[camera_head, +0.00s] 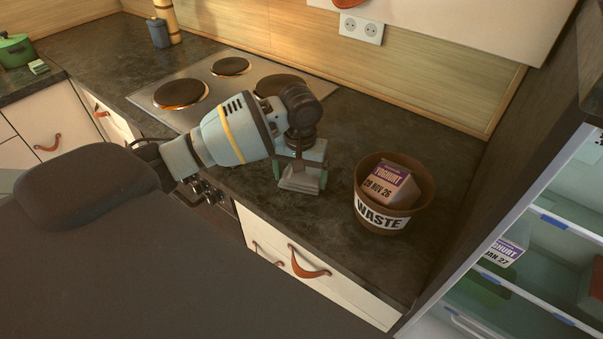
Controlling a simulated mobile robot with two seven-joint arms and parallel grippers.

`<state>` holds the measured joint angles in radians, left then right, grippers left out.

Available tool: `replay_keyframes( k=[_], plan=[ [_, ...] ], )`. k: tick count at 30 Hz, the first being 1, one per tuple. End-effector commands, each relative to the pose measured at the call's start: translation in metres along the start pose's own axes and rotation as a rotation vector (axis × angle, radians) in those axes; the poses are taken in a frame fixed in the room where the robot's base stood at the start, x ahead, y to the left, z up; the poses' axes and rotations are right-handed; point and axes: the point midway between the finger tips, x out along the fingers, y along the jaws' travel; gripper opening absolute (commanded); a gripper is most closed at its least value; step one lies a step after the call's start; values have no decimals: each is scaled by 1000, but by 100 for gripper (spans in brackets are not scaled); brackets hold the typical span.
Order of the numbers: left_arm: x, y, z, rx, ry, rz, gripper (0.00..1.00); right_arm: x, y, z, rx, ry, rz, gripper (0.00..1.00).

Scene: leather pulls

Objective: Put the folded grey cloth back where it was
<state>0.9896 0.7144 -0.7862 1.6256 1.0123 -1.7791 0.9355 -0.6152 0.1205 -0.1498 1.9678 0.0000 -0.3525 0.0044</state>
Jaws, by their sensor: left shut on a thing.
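My left gripper (302,176) points down over the dark counter (335,225), between the stove and the waste bin. It is shut on the folded grey cloth (298,179), a small pale grey piece between its fingers. The fingers and wrist hide part of the cloth. The cloth is low, at or just above the counter; I cannot tell if it touches. My right gripper is not in view.
A brown bin marked WASTE (381,219) stands right of the gripper, with a yoghurt carton (393,187) in it. A stove (215,83) with several hotplates is behind left. An open fridge (520,270) is at the right. The counter in front of the gripper is clear.

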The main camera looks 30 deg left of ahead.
Motion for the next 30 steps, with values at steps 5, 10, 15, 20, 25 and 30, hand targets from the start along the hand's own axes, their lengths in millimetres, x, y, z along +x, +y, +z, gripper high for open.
replay_keyframes(
  k=[5, 10, 15, 20, 25, 30],
  plan=[
    [-1, 0, 0, 0, 3, 1, 69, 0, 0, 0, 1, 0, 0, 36],
    [1, 0, 0, -1, 2, 1, 69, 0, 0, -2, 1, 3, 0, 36],
    [2, 0, 0, -1, 2, 1, 100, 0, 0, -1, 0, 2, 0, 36],
    [2, 0, 0, -1, 2, 1, 100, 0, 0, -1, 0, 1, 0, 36],
    [-7, 0, 0, 0, 3, 1, 100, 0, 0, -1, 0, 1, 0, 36],
    [-38, 1, -1, 0, 9, 4, 100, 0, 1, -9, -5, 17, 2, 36]
  ],
)
